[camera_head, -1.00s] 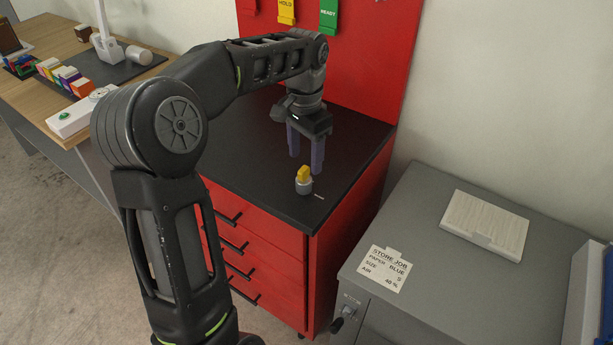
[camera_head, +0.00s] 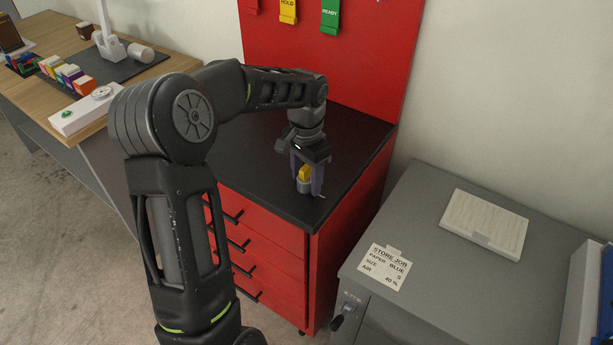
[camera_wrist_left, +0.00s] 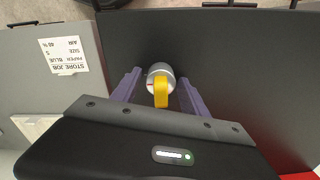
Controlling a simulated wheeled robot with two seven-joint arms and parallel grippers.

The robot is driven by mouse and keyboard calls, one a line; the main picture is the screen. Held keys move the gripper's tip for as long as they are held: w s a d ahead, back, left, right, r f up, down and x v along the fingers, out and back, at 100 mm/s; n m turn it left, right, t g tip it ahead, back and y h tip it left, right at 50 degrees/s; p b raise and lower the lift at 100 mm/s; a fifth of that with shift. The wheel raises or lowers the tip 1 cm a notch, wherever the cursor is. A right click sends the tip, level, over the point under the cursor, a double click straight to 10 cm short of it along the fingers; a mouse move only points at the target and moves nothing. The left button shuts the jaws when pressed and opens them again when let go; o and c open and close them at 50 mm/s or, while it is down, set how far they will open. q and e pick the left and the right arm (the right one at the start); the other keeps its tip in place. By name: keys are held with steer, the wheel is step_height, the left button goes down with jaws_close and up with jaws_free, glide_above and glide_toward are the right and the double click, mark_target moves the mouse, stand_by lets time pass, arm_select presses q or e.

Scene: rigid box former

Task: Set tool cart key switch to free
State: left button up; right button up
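The key switch has a yellow key (camera_head: 304,173) on a grey round base (camera_head: 304,186). It stands near the front right corner of the tool cart's black top (camera_head: 252,165). My left gripper (camera_head: 306,188) points down over it, with one purple finger on either side of the key. In the left wrist view the yellow key (camera_wrist_left: 160,92) lies between the two spread fingers (camera_wrist_left: 158,90), with visible gaps on both sides. A small red mark shows on the switch's base in that view. The right gripper is not in view.
The cart's red back panel (camera_head: 340,70) holds hanging yellow and green tags. A grey cabinet (camera_head: 440,290) with a job card (camera_head: 384,268) and a white panel (camera_head: 484,222) stands to the right. A wooden bench (camera_head: 60,50) with parts is at the left.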

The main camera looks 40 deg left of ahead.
arm_select(q)
jaws_close()
stand_by(0.3)
steer(key=shift+n+b, duration=0.3)
steer(key=shift+n, duration=0.5)
steer(key=shift+a+n+b, duration=0.1)
steer(key=shift+n+b, duration=0.3)
steer(key=shift+n, duration=1)
steer(key=shift+a+n+b, duration=0.1)
steer(key=shift+n+b, duration=0.3)
steer(key=shift+n, duration=4.1)
steer(key=shift+a+r+n, duration=0.1)
steer(key=shift+n, duration=1.9)
steer(key=shift+s+n, duration=0.1)
steer(key=shift+n, duration=0.3)
